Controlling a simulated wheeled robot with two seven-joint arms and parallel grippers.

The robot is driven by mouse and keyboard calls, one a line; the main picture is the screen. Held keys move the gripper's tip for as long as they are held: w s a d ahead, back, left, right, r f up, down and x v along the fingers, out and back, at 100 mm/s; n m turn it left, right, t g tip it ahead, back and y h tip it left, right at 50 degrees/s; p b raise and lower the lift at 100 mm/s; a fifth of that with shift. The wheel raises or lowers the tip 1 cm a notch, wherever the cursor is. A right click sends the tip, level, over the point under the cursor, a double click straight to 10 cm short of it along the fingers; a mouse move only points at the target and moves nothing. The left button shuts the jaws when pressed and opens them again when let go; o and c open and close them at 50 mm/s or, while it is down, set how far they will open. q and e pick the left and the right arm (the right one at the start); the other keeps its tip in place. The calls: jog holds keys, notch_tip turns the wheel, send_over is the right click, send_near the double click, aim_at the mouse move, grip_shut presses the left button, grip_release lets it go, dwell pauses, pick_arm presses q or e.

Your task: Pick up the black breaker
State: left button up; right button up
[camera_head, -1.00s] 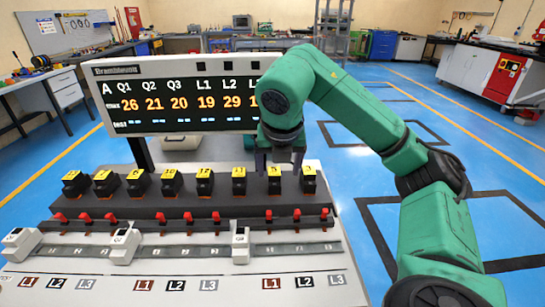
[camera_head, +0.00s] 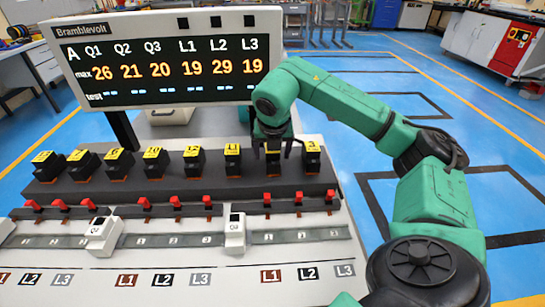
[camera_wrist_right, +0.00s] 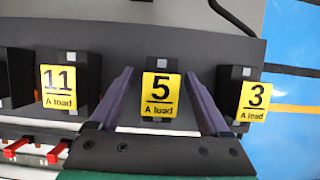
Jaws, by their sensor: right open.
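Several black breakers with yellow number labels stand in a row on a dark raised rail. My right gripper (camera_head: 273,150) is over the breaker marked 5 (camera_head: 273,167), its fingers pointing down on either side. In the right wrist view the 5 breaker (camera_wrist_right: 161,90) sits between the two open fingers, with a gap on each side. The breaker marked 11 (camera_head: 232,160) is to its left and the one marked 3 (camera_head: 312,158) to its right. My left gripper is not in view.
A display board (camera_head: 165,60) with numbers stands behind the row. Red switches (camera_head: 175,200) line the front of the rail. White sliders Q2 (camera_head: 103,236) and Q3 (camera_head: 235,234) sit on a grey track. Blue floor is clear at the right.

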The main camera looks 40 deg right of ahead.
jog(key=shift+w+d+f, duration=0.2)
jog(key=shift+f, duration=0.3)
grip_shut()
jog(key=shift+r, duration=0.1)
notch_tip(320, 180, up, 12)
jog(key=shift+a+r+p, duration=0.1)
jog(key=shift+r+p, duration=0.15)
jog(key=shift+p, duration=0.65)
notch_tip(320, 180, up, 8)
jog(key=p, duration=0.5)
jog(key=shift+f, duration=0.25)
